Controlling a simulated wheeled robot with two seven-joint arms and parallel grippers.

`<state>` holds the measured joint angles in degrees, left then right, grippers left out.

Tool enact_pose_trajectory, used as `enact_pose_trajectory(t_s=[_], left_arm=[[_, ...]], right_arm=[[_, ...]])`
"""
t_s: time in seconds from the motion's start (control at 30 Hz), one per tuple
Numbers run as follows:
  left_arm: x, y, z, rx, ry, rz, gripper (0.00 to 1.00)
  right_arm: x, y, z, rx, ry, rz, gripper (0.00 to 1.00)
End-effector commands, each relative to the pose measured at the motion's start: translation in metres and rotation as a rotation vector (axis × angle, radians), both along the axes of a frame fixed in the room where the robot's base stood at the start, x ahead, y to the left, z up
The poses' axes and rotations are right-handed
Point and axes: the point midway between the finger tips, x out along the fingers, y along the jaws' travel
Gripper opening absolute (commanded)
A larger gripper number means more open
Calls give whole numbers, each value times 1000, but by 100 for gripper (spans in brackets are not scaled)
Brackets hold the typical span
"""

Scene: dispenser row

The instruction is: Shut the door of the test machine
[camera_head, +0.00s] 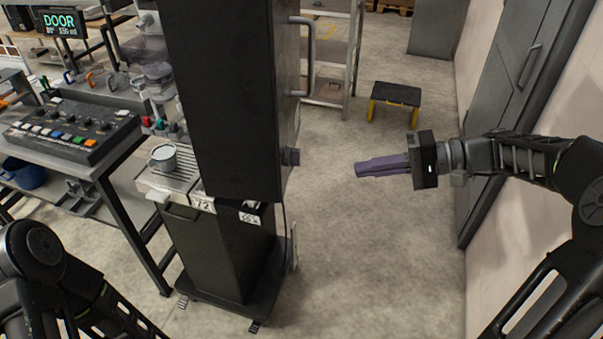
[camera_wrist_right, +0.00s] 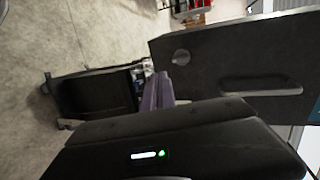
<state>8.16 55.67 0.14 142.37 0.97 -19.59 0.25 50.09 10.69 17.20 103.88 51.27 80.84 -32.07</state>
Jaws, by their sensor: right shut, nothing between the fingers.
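The test machine's door (camera_head: 235,95) is a tall dark panel standing swung open. The tray (camera_head: 185,178) with a metal cup (camera_head: 163,157) lies exposed at its left. A bar handle (camera_head: 308,55) is on the door's right-hand face. The right wrist view shows the door (camera_wrist_right: 225,58) with its recessed handle area (camera_wrist_right: 262,87) and a round knob (camera_wrist_right: 180,57). My right gripper (camera_head: 362,168) is shut and empty, to the right of the door and apart from it. Its purple fingers (camera_wrist_right: 156,92) show in the wrist view. My left gripper is out of view; only its arm shows at lower left.
A screen (camera_head: 62,23) reads DOOR. A bench with a button panel (camera_head: 70,128) stands at left. A yellow-legged step stool (camera_head: 395,97) is behind my right gripper. A wall and grey door (camera_head: 510,80) bound the right. Floor between the machine and wall is clear.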

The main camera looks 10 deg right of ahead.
Motion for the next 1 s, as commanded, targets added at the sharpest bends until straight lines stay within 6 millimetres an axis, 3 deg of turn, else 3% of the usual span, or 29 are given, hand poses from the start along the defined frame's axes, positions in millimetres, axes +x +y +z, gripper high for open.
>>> enact_pose_trajectory(t_s=[0.33,0.53,0.63,1.0], left_arm=[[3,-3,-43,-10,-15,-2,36],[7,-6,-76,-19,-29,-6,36],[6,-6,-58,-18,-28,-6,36],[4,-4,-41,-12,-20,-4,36]], right_arm=[[8,20,-15,-3,-3,3,0],[16,45,-24,-2,-5,6,0],[23,63,-18,2,3,4,0],[46,118,-27,0,1,2,0]])
